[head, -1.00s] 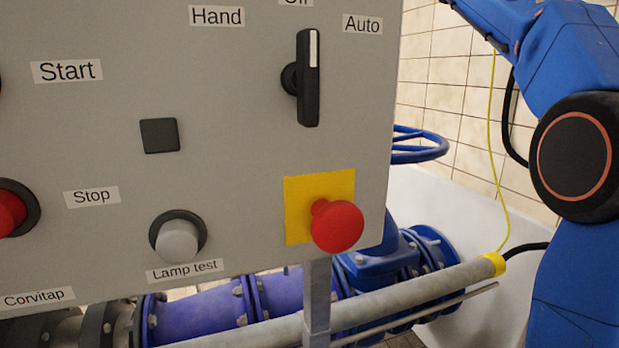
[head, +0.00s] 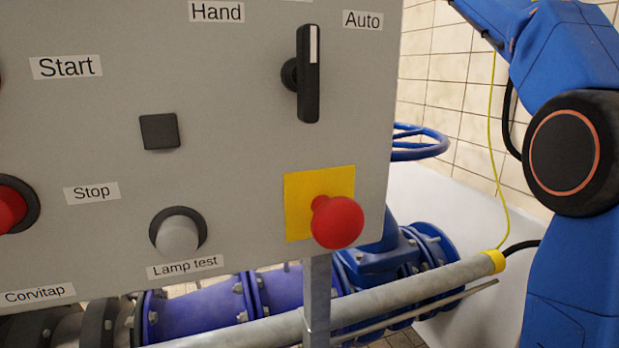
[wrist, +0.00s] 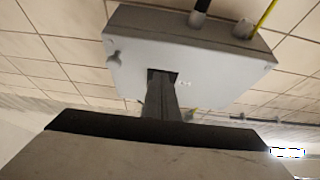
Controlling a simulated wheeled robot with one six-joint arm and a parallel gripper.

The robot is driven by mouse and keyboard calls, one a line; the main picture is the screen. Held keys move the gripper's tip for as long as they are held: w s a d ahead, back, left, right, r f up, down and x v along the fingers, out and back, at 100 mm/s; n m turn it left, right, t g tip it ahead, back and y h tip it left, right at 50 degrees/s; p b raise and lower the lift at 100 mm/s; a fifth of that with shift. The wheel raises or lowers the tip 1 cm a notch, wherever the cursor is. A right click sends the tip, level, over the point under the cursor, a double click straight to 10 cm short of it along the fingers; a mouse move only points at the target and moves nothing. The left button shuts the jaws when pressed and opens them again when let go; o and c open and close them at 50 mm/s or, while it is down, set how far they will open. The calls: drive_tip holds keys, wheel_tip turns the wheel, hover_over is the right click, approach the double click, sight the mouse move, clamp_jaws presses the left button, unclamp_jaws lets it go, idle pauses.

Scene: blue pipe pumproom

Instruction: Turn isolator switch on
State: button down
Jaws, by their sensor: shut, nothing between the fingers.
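In the wrist view a pale grey box (wrist: 215,70) is on the tiled wall, with a dark square part (wrist: 174,76) on its face. No label is readable on it, so I cannot tell for sure that it is the isolator switch. My gripper (wrist: 161,84) is shut and empty, its dark narrow fingers pointing at the box face. The fingertips overlap the dark square in the picture and hide part of it. I cannot tell whether they touch. The head view shows neither my gripper nor this box.
A grey control panel (head: 230,110) fills the left of the head view. It carries a black rotary switch (head: 308,75) near "Hand" and "Auto" labels, and a red mushroom button (head: 337,222). Blue pipework (head: 205,306) runs below. A black cable (wrist: 199,10) and yellow cable (wrist: 265,15) meet the box.

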drive_tip(key=shift+w+a, duration=0.35)
drive_tip(key=shift+w, duration=0.55)
drive_tip(key=shift+f, duration=0.1)
idle(0.4)
drive_tip(key=s+a, duration=0.2)
drive_tip(key=a, duration=0.3)
drive_tip(key=shift+a+f, duration=0.25)
drive_tip(key=shift+a, duration=0.1)
idle(0.4)
drive_tip(key=d, duration=0.6)
drive_tip(key=shift+s+d+r, duration=0.2)
drive_tip(key=shift+s+d, duration=0.05)
drive_tip(key=shift+d, duration=0.05)
idle(0.4)
